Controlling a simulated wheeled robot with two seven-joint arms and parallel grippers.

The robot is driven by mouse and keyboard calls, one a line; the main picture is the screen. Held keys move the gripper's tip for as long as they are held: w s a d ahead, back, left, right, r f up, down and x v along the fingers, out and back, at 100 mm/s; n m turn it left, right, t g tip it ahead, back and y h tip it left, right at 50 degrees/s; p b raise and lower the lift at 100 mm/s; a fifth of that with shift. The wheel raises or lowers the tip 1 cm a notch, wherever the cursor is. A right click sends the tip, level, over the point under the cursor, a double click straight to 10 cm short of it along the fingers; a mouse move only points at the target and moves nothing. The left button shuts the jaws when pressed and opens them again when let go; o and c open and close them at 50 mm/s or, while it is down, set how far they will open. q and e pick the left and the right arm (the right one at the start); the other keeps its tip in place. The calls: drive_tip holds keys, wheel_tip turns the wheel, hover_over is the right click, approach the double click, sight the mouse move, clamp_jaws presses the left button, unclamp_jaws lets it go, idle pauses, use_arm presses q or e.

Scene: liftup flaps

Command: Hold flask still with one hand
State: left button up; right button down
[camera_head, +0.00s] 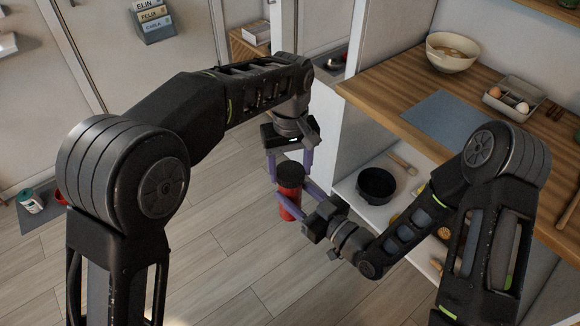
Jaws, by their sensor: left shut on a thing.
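The flask (289,204) is red with a black lid and stands upright between my two grippers, in front of the white cabinet. My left gripper (289,172) comes from above, with its purple fingers on either side of the black lid, shut on the flask. My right gripper (292,189) reaches in from the lower right, with its purple fingers around the red body below the lid. One finger crosses in front of the flask and hides part of it. I cannot tell whether the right fingers press on it. The flask's underside is hard to make out.
The wooden counter (387,92) at right holds a bowl (452,50), a blue-grey mat (440,115) and a tray with eggs (512,97). A black pot (376,185) stands on the white shelf below. Wooden floor (215,250) lies open at lower left.

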use_arm(q)
drive_tip(key=m, duration=0.8)
drive_tip(key=shift+m, duration=0.3)
drive_tip(key=o, duration=1.5)
drive_tip(key=shift+o, duration=0.2)
drive_tip(key=shift+r, duration=2.25)
drive_tip(key=shift+c, duration=0.3)
